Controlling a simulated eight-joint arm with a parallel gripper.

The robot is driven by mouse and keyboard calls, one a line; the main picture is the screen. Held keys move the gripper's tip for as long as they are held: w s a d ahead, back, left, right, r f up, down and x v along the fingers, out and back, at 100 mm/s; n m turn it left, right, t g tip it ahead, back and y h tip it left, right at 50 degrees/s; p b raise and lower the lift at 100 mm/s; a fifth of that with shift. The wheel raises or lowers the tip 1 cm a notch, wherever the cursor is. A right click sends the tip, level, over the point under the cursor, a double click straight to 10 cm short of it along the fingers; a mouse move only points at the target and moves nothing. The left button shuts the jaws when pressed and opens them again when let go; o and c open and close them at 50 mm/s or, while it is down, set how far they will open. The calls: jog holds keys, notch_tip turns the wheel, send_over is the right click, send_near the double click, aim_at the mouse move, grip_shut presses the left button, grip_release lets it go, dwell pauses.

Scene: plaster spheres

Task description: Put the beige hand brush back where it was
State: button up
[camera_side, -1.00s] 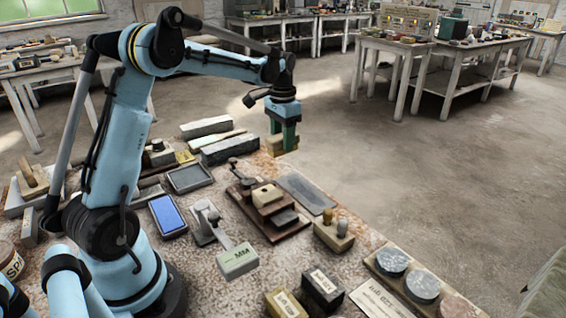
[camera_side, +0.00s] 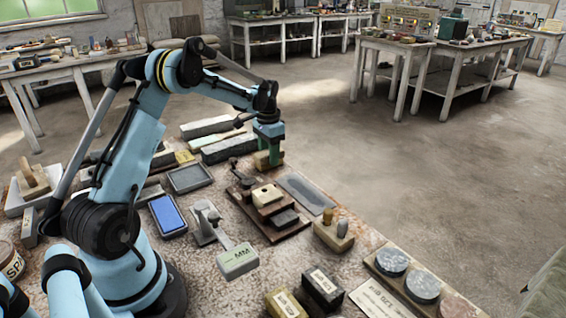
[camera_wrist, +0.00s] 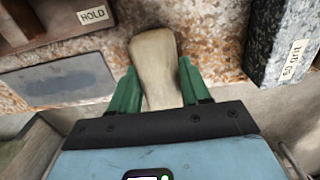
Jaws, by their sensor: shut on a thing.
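The beige hand brush (camera_side: 263,161) is between the green fingers of my gripper (camera_side: 270,153), which is shut on it. In the side view it is low over the far edge of the speckled table; I cannot tell whether it touches the top. In the wrist view the brush (camera_wrist: 155,58) is a pale, worn block with its wide end pointing up the picture, between the two green fingers of my gripper (camera_wrist: 158,80). Its underside is hidden.
Grey stone bars (camera_side: 228,147) lie just left of the brush; a speckled one (camera_wrist: 280,40) shows at right in the wrist view. A dark flat plate (camera_side: 305,193) and a stepped wooden block stand (camera_side: 270,212) lie nearer the camera. Open floor lies beyond the table edge.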

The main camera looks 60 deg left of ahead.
jog(key=o, duration=0.9)
jog(key=shift+f, duration=0.15)
jog(key=shift+o, duration=0.2)
notch_tip(320, 180, up, 12)
jog(key=s+d+r+t, duration=0.1)
jog(key=d+r, duration=0.3)
jog(key=d, duration=0.3)
jog(key=s+d+f+t, duration=0.2)
jog(key=s+d+t, duration=0.1)
jog(key=s+d, duration=0.4)
jog(key=s+d+f+t, duration=0.1)
jog(key=s+d+t, duration=0.2)
jog(key=d, duration=0.9)
jog(key=shift+s+f, duration=0.35)
jog(key=shift+s, duration=1.55)
